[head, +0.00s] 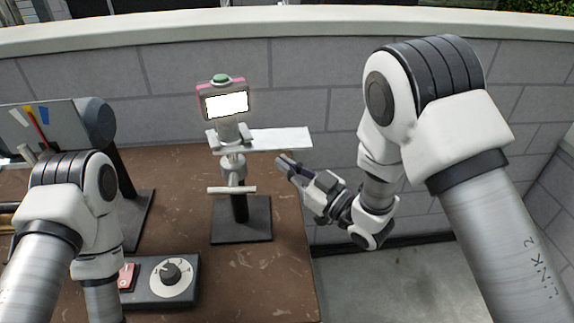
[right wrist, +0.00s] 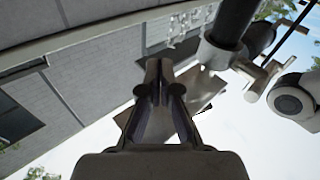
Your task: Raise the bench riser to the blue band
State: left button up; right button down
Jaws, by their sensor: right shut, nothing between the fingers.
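The bench riser stands upright on the brown table, on a dark square base (head: 241,228). It has a flat pale platform (head: 270,139), a lit white screen (head: 227,105) with a green button (head: 221,79) on top, and a pale crossbar (head: 231,190) low on its post. A grey panel (head: 60,128) at the left bears yellow, red and blue bands. My right gripper (head: 284,164) is shut and empty, right of the post and just below the platform's right end. In the right wrist view its fingertips (right wrist: 160,72) overlap a plate; contact cannot be told. My left gripper is out of view.
A dark control box with a round dial (head: 170,271) and a red switch (head: 126,277) sits at the table's front left. A grey block wall (head: 330,70) stands behind. The table (head: 270,270) is clear right of the dial box.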

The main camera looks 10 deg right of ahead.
aim_at(262, 136)
jog(key=shift+r+p, duration=1.85)
jog(key=shift+r, duration=0.7)
